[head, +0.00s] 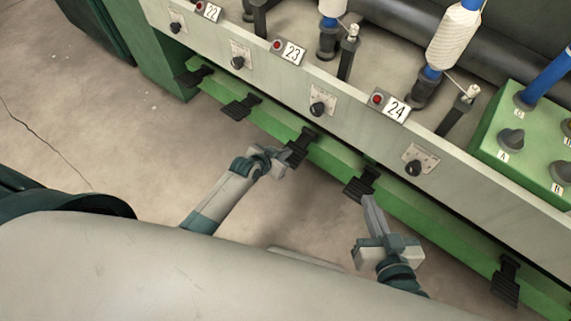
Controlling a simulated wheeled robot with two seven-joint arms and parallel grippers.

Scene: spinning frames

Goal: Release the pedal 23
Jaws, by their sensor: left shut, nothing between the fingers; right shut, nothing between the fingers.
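The number plate 23 (291,52) with a red light sits on the spinning frame's pale front rail. Black foot pedals stick out from the green lower beam. One pedal (299,146) is in the middle, another (360,183) to its right. No number shows on the pedals, so I cannot tell which is 23. My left gripper (284,158) is shut and empty, close against the middle pedal's near left side. My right gripper (368,200) is shut, its fingertips at the near edge of the pedal to the right. Whether either touches or presses is unclear.
More pedals sit at left (240,106) and far right (506,280). Black knobs (318,108) line the rail, with plates 22 (211,12) and 24 (396,107). A green control box (515,125) stands at right. The concrete floor (90,110) at left is clear.

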